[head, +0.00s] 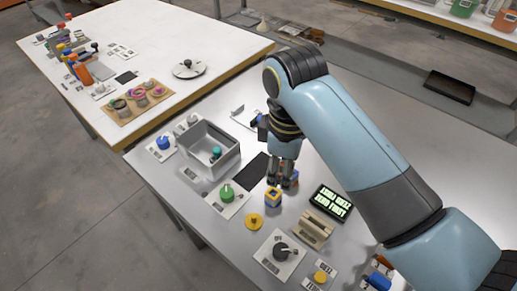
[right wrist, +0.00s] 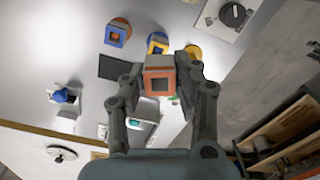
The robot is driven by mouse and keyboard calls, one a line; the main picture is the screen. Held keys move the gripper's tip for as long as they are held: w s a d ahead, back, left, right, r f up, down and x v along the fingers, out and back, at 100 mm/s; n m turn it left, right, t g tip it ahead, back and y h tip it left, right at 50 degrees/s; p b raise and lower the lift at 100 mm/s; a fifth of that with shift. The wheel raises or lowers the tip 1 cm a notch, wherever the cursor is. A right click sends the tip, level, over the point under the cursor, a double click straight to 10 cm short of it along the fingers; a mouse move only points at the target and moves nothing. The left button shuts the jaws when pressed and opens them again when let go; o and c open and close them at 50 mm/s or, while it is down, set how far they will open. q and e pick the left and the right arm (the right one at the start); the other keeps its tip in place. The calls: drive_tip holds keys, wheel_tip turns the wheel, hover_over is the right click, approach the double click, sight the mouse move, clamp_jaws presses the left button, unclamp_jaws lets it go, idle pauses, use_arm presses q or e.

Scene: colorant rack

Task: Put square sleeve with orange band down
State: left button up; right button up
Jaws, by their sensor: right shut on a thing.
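My right gripper (head: 281,182) is shut on a square sleeve with an orange band (right wrist: 159,83), seen end-on between its fingers in the right wrist view. The fingers mostly hide this sleeve in the head view. Past it stands a blue and yellow square sleeve (head: 273,198), also seen in the right wrist view (right wrist: 157,43). A second blue sleeve with an orange top (right wrist: 117,33) stands apart to its left in the right wrist view. I cannot tell whether the held sleeve touches anything below. My left gripper is not in view.
A dark square mat (head: 258,168) lies left of the gripper. A yellow disc (head: 254,220), a green knob (head: 227,191), a grey open bin (head: 224,160), a beige block (head: 313,231) and a lit display (head: 331,204) surround this spot.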

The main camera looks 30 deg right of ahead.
sight(256, 170)
drive_tip(key=w+f, duration=0.1)
drive_tip(key=w, duration=0.2)
drive_tip(key=w+f, duration=0.2)
drive_tip(key=w, duration=0.1)
drive_tip(key=w+f+b, duration=0.1)
drive_tip(key=w+f, duration=0.1)
drive_tip(key=w, duration=0.1)
drive_tip(key=shift+w+d+f, duration=0.1)
drive_tip(key=shift+w+f, duration=0.55)
drive_tip(key=shift+w, duration=0.3)
drive_tip(key=shift+f, duration=0.3)
wheel_tip(256, 170, down, 3)
drive_tip(key=shift+r, duration=0.2)
drive_tip(key=shift+f, duration=0.35)
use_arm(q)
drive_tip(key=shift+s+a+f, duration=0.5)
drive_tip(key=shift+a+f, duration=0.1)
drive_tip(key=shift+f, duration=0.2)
use_arm(e)
drive_tip(key=shift+f, duration=0.15)
